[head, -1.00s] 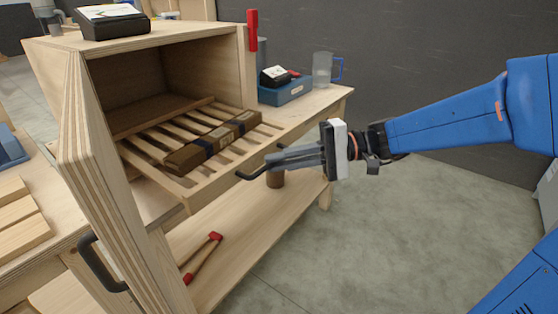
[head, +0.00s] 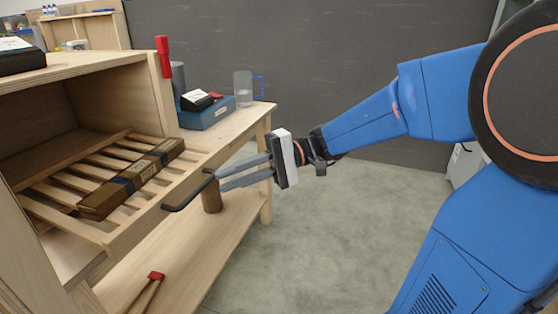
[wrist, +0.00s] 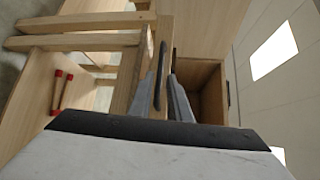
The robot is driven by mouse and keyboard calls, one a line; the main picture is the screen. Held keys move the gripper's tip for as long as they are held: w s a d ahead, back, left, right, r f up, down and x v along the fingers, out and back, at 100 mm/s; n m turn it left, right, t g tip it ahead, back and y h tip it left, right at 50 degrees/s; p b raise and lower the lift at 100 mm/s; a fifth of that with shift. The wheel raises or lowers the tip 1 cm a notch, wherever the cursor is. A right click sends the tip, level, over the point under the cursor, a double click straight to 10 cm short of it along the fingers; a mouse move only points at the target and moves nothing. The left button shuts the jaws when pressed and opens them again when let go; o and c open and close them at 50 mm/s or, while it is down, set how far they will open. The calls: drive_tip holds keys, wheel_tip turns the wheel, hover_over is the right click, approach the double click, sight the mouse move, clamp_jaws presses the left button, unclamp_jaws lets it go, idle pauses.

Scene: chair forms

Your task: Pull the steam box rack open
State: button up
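The steam box (head: 95,95) is a wooden cabinet on the left with its front open. Its slatted rack (head: 125,222) sticks out of the front and carries a long brown block with dark bands (head: 135,180). A dark bar handle (head: 183,202) is on the rack's front edge. My gripper (head: 216,177) is at the handle's far end, fingers apart. In the wrist view the dark handle (wrist: 161,75) shows between the two fingers (wrist: 160,98), with narrow gaps beside it. I cannot tell whether either finger touches it.
A blue tray (head: 208,114) and a clear jug (head: 243,90) stand on the bench behind the rack. A brown cylinder (head: 211,198) is below the handle. Red-tipped tools (head: 150,290) lie on the lower shelf. The floor (head: 310,230) on the right is clear.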

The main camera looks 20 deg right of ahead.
drive_tip(key=w+d+r, duration=0.1)
drive_tip(key=d, duration=1)
drive_tip(key=shift+d+r, duration=0.3)
drive_tip(key=shift+d, duration=0.1)
drive_tip(key=s+a+f+h, duration=0.3)
drive_tip(key=s+f+h, duration=0.4)
drive_tip(key=s+f, duration=0.25)
drive_tip(key=s+d+f+t+h, duration=0.2)
drive_tip(key=d+t+h, duration=0.1)
drive_tip(key=d+h, duration=0.1)
drive_tip(key=s+d+f+t+h, duration=0.3)
drive_tip(key=d+h, duration=0.2)
drive_tip(key=d, duration=0.1)
drive_tip(key=shift+s+d+f+n, duration=0.3)
